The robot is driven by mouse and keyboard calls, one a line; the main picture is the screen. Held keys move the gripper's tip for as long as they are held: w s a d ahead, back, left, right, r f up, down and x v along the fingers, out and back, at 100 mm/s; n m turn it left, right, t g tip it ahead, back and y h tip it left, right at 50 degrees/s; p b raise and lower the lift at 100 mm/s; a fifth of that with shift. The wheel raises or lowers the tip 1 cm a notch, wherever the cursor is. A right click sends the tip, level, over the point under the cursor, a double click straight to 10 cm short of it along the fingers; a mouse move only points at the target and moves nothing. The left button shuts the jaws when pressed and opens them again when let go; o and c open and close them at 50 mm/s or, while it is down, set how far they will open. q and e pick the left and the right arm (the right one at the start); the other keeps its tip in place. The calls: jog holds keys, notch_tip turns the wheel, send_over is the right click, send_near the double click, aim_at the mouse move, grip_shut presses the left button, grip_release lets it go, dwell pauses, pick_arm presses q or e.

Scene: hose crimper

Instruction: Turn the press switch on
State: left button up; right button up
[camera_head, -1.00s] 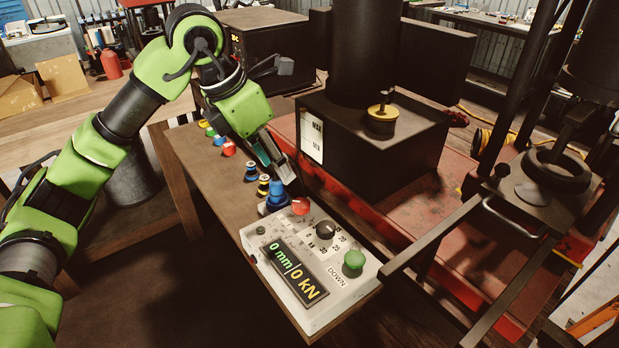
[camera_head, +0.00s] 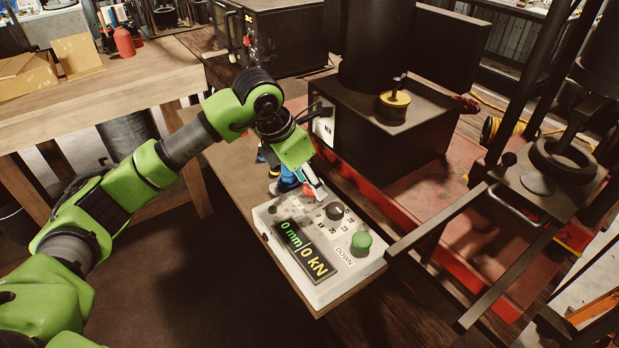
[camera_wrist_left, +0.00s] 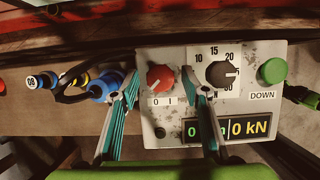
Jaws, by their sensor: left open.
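The press control box (camera_head: 352,285) is grey-white, at the end of the wooden bench, and its display reads 0 mm and 0 kN. Its red rotary switch (camera_wrist_left: 160,77), with a 0 and 1 label below it, lies between my left gripper's two fingers in the wrist view. In the head view the red switch (camera_head: 308,190) is mostly hidden by the gripper. My left gripper (camera_head: 317,191) is open and points down over the switch; it also shows in the wrist view (camera_wrist_left: 161,92). Whether the fingers touch the switch I cannot tell.
The box also carries a black dial (camera_wrist_left: 222,74) and a green DOWN button (camera_wrist_left: 272,71). Blue hose fittings (camera_wrist_left: 105,86) stand close beside the left finger. The black press (camera_head: 385,130) stands behind the box on a red base.

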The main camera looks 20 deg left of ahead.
pick_arm(q)
jog(key=shift+f, duration=0.1)
jog(key=c, duration=1)
jog(key=shift+c, duration=0.4)
pick_arm(e)
jog(key=shift+s, duration=1)
